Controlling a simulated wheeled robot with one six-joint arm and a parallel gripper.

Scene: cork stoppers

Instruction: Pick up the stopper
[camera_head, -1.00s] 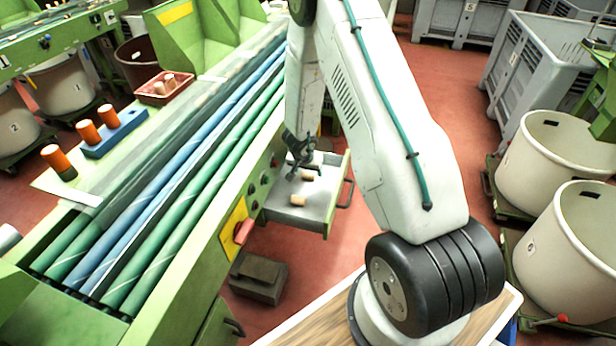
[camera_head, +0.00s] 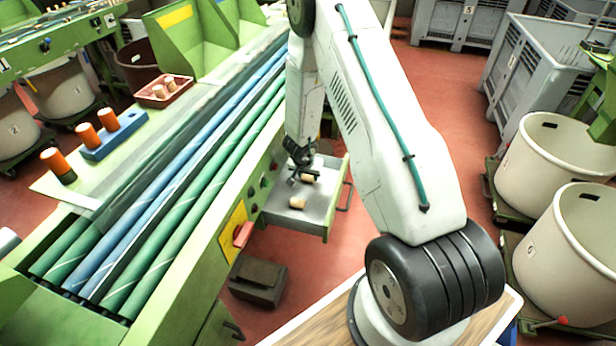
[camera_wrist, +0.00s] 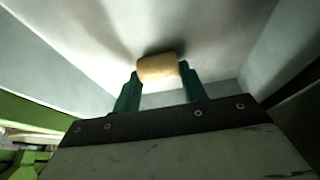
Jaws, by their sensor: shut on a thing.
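My gripper (camera_head: 302,174) reaches down into an open grey metal drawer (camera_head: 322,213). In the wrist view its two green fingers (camera_wrist: 160,75) are shut on a pale tan cork stopper (camera_wrist: 159,67), one finger at each end. In the head view this stopper (camera_head: 308,179) shows at the fingertips. I cannot tell whether it touches the drawer floor. A second cork stopper (camera_head: 297,202) lies on the drawer floor, nearer the front of the picture, apart from the gripper.
The drawer sticks out of a green machine with long green and blue rollers (camera_head: 170,190). A red tray (camera_head: 164,91) with light stoppers and a blue block (camera_head: 115,135) with orange-topped pieces stand on the machine. Large bins (camera_head: 560,150) are at the right.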

